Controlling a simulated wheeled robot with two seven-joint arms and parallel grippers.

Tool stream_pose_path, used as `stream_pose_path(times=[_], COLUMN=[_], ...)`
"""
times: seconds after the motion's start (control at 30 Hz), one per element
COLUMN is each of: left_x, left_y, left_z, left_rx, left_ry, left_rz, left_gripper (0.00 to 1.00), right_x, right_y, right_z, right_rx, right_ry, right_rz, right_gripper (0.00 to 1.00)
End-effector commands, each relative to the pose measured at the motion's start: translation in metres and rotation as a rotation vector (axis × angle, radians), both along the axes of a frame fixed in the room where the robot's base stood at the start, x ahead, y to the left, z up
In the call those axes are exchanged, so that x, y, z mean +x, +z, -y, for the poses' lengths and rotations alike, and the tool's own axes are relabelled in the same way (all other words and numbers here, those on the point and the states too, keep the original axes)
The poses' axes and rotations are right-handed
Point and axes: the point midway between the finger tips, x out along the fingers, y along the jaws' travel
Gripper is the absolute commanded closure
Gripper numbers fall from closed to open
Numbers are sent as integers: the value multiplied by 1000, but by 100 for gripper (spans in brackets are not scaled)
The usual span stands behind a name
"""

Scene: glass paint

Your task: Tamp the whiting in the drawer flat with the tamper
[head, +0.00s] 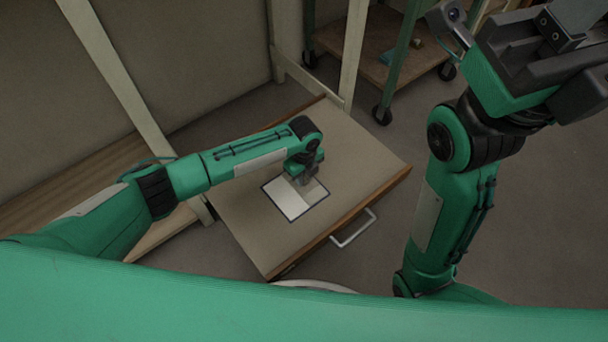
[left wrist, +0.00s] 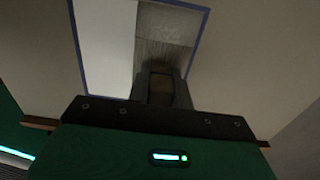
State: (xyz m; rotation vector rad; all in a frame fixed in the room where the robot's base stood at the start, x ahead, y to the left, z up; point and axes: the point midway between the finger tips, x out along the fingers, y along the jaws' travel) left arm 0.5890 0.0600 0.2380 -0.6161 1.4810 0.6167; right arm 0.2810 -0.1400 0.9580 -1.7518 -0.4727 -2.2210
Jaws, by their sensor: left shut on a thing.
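The drawer (head: 355,165) is pulled out, with a pale bare floor and a wooden front. On it lies a thin dark-blue-edged rectangle holding the whiting (head: 285,202). In the left wrist view the whiting (left wrist: 107,45) is smooth white on the left, with a grey, rough-looking strip (left wrist: 172,25) on the right. My left gripper (head: 303,178) points down over the rectangle's far right part, shut on the tamper, which is dark and mostly hidden by the fingers (left wrist: 160,88). I cannot tell whether the tamper touches the whiting. My right gripper (head: 550,85) is raised at top right; its jaws are unclear.
A metal handle (head: 353,229) is on the drawer front. A wooden frame post (head: 352,50) stands behind the drawer. A wheeled trolley (head: 365,65) with small items stands at the back. The grey floor (head: 330,285) is clear right of the drawer.

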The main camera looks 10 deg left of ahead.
Motion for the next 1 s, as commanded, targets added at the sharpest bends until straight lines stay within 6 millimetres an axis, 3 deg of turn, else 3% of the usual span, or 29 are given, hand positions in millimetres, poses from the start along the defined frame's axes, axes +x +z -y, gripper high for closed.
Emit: stream_pose_path(times=[1.0], left_x=[0], left_y=[-2], left_z=[0], left_rx=[0], left_ry=[0], left_rz=[0], left_gripper=[96], right_x=[0], right_y=[6], right_z=[0], right_rx=[0], right_ry=[0], right_rz=[0], right_gripper=[70])
